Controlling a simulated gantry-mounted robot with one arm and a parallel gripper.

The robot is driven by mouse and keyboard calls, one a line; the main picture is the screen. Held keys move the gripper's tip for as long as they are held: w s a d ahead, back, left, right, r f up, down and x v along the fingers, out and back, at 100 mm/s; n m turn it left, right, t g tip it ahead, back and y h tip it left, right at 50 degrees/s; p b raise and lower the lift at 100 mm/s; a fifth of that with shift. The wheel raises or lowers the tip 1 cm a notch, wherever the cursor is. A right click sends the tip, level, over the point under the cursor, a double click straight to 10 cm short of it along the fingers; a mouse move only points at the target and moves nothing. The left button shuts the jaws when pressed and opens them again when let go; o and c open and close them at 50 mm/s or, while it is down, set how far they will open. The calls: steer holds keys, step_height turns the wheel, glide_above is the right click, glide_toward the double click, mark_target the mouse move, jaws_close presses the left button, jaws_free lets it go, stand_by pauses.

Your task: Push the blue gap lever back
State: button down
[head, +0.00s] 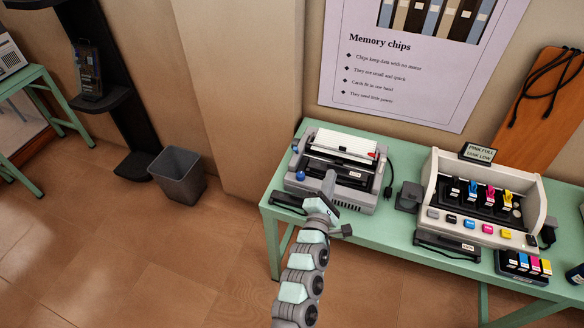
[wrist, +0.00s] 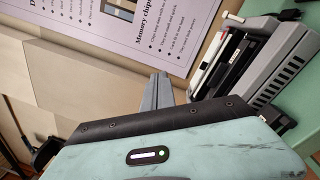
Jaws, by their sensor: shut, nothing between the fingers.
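A grey printer (head: 352,187) with a white top stands at the left end of the green table. Two small blue parts show on its left side: a round blue knob (head: 300,175) near the front corner and a smaller blue piece (head: 295,149) farther back. I cannot tell for certain which is the gap lever. No blue part shows there.
A second printer (head: 437,215) with several coloured levers and buttons stands to the right on the green table (head: 390,235). A small dark grey block (head: 408,196) lies between the printers. A waste bin (head: 178,177) stands on the floor at left. A poster (head: 415,70) hangs behind.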

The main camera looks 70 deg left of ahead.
mark_target(296, 150)
steer(key=s+a+f+n+g+h+b, duration=0.1)
steer(key=s+a+f+n+h+b, duration=0.3)
steer(key=s+a+f+n+b, duration=0.3)
steer(key=s+a+f+n, duration=0.3)
steer(key=s, duration=0.3)
steer(key=shift+s+a+f+n, duration=0.2)
steer(key=shift+a+f+n, duration=0.05)
steer(key=shift+f+n, duration=0.15)
steer(key=shift+w, duration=0.1)
steer(key=b+x, duration=0.2)
steer(key=x, duration=0.7)
steer(key=shift+w+a+f, duration=0.15)
steer(key=shift+a+f, duration=0.05)
steer(key=shift+a, duration=0.1)
steer(key=shift+w+a+r+b, duration=0.25)
steer(key=shift+w+a+r, duration=0.15)
steer(key=shift+a, duration=0.15)
steer(key=shift+w+a+r+b, duration=0.2)
steer(key=shift+w+a+r, duration=0.15)
steer(key=shift+a, duration=0.25)
steer(key=shift+w+a+r, duration=0.3)
steer(key=shift+a+r, duration=0.05)
steer(key=shift+a, duration=0.05)
steer(key=shift+r+p, duration=0.15)
steer(key=shift+p, duration=0.2)
